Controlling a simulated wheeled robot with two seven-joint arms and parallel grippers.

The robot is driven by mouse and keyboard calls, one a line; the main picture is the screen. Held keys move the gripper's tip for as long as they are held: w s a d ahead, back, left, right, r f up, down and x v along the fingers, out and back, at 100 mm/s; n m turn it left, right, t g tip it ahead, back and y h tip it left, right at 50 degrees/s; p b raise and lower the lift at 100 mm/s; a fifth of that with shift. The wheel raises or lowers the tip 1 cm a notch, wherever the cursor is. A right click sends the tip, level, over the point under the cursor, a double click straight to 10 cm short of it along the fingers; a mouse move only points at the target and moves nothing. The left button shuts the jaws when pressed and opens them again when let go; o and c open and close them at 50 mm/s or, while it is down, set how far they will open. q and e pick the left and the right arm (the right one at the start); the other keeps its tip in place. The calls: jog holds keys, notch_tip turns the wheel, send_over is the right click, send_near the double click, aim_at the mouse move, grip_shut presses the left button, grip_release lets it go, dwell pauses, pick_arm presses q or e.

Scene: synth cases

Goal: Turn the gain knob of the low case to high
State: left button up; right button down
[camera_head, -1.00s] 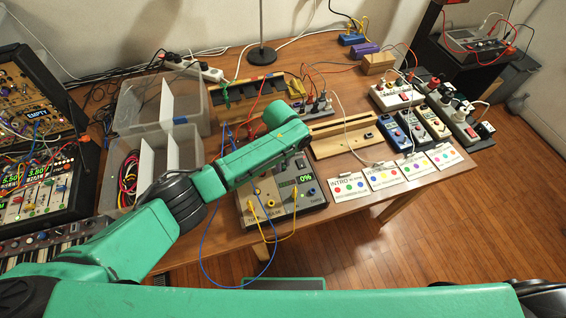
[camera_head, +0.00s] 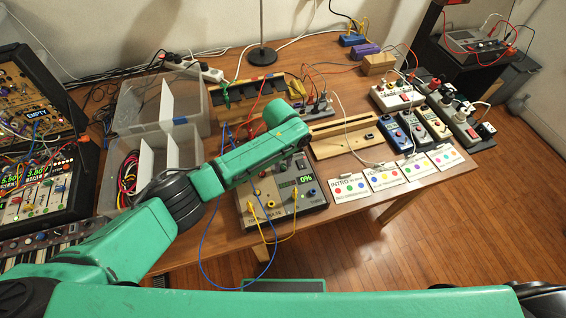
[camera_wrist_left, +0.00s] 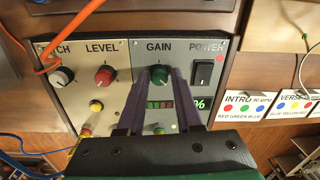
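The grey low case (camera_head: 318,207) lies on the table under my left arm, its small display reading 0% in the head view. In the left wrist view the case (camera_wrist_left: 122,62) shows its labelled panels. My right gripper is not in view.
A red level knob (camera_wrist_left: 104,76) is left of the gain knob and a black power switch (camera_wrist_left: 202,74) is right of it. Yellow cables (camera_head: 270,232) plug into the case. White cards (camera_head: 347,188) lie to its right; clear bins (camera_head: 197,150) stand left.

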aim_at(282, 167)
pick_arm(q)
jog(key=shift+o, duration=1)
jog(key=shift+s, duration=0.1)
notch_tip(282, 167, up, 14)
jog(key=b, duration=0.1)
jog(key=shift+a+r, duration=0.25)
jog(key=shift+s+f, duration=0.1)
jog(key=shift+s, duration=0.05)
